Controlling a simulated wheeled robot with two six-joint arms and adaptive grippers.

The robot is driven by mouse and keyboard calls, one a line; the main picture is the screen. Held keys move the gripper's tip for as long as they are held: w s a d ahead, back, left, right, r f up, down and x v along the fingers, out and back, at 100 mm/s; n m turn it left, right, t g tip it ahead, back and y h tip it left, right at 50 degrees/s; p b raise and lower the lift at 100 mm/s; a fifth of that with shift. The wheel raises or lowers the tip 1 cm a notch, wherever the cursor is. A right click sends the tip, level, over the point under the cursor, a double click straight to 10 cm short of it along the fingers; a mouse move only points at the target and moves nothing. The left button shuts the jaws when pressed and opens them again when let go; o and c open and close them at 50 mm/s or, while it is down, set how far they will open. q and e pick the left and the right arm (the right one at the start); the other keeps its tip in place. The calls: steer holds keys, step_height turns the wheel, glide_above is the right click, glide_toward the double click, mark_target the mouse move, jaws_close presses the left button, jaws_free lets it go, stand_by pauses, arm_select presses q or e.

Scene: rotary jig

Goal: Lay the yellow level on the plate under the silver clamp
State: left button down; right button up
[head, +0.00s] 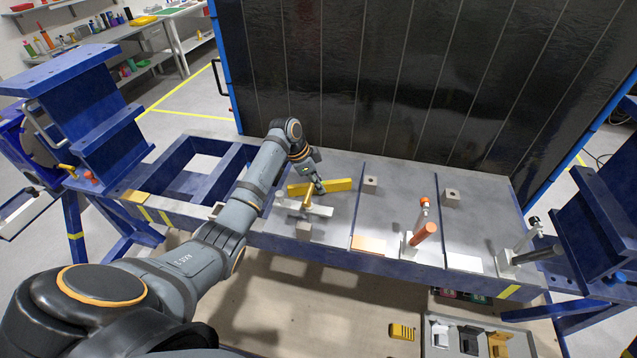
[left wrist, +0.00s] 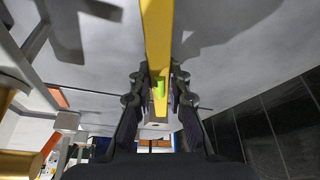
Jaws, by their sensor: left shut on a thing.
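The yellow level (head: 338,185) is a long bar with a green vial, over the grey plate left of the table's middle. A clamp with a yellow handle (head: 307,198) and pale arm stands just in front. Clamps with an orange handle (head: 425,233) and a dark grey handle (head: 540,253) stand further right. Which is the silver clamp is unclear. My right gripper is not in view.
Small grey blocks (head: 370,184) and (head: 451,197) stand on the grey tabletop (head: 400,195). A dark panel wall (head: 400,80) rises behind. Blue stands flank the table.

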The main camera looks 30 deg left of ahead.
arm_select(q)
steer(key=c, duration=1.3)
jaws_free()
steer(key=shift+r, duration=0.1)
steer(key=b+v, duration=0.4)
steer(key=v, duration=0.8)
